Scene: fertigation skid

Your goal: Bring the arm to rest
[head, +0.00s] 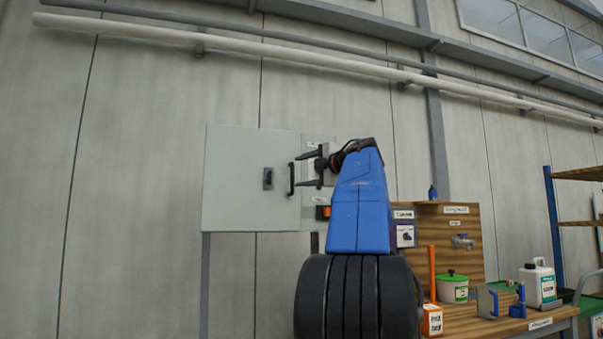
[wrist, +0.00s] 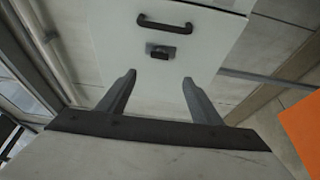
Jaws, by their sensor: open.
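My gripper (head: 300,169) is open and empty, with its two fingers apart and pointing left in the head view. It is in front of the right part of a pale grey cabinet (head: 230,180). The cabinet's dark bar handle (head: 291,178) and a dark latch (head: 267,178) are just left of the fingertips. In the wrist view my gripper (wrist: 159,80) has nothing between its fingers. The latch (wrist: 160,51) and the handle (wrist: 165,22) lie beyond the fingertips, apart from them. My blue arm hides part of the cabinet's right side.
A wooden bench (head: 480,324) at the lower right holds a white jug (head: 540,284), a green-lidded tub (head: 453,289) and an orange-and-white box (head: 432,320). A shelf rack (head: 553,220) stands at far right. A pale pipe (head: 300,54) crosses the wall. The space left of the cabinet looks clear.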

